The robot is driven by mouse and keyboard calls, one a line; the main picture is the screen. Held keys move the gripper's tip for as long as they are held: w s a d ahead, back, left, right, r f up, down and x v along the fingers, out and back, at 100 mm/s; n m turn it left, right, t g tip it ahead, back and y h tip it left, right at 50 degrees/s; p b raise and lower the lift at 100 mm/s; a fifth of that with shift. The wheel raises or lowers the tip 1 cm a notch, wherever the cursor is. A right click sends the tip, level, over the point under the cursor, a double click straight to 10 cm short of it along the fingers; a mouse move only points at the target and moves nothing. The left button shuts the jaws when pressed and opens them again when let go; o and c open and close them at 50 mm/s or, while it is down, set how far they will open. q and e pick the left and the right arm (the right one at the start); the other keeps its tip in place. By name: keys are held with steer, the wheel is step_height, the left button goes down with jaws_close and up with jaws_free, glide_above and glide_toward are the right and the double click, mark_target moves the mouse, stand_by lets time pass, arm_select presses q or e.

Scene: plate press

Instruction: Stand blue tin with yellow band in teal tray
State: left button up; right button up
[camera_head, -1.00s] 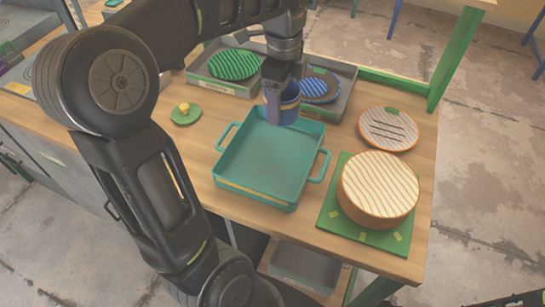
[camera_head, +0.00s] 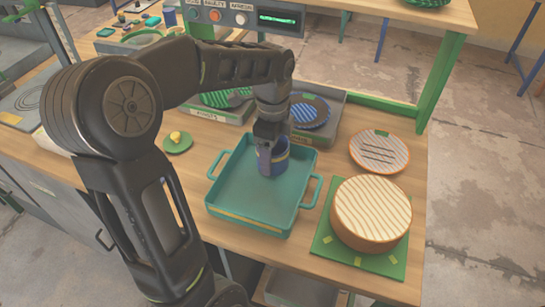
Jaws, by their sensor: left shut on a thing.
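The blue tin with a yellow band (camera_head: 276,160) is upright over the back part of the teal tray (camera_head: 250,198), inside its walls as seen from above. I cannot tell whether its base touches the tray floor. My left gripper (camera_head: 268,152) comes down from above and is shut on the tin, hiding part of its left side. The teal tray is empty apart from the tin and has a handle on each side. My right gripper is not in view.
A striped round block (camera_head: 370,210) sits on a green mat (camera_head: 327,243) right of the tray. A striped plate (camera_head: 379,151) lies behind it. Grey trays with a green striped disc (camera_head: 222,98) and a blue striped disc (camera_head: 309,112) stand behind. A green lid (camera_head: 177,145) lies left.

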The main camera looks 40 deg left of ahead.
arm_select(q)
steer(key=shift+f, duration=1)
steer(key=shift+f, duration=0.15)
steer(key=o, duration=1.2)
steer(key=shift+c, duration=0.2)
step_height(320, 180, up, 12)
steer(key=shift+r, duration=0.2)
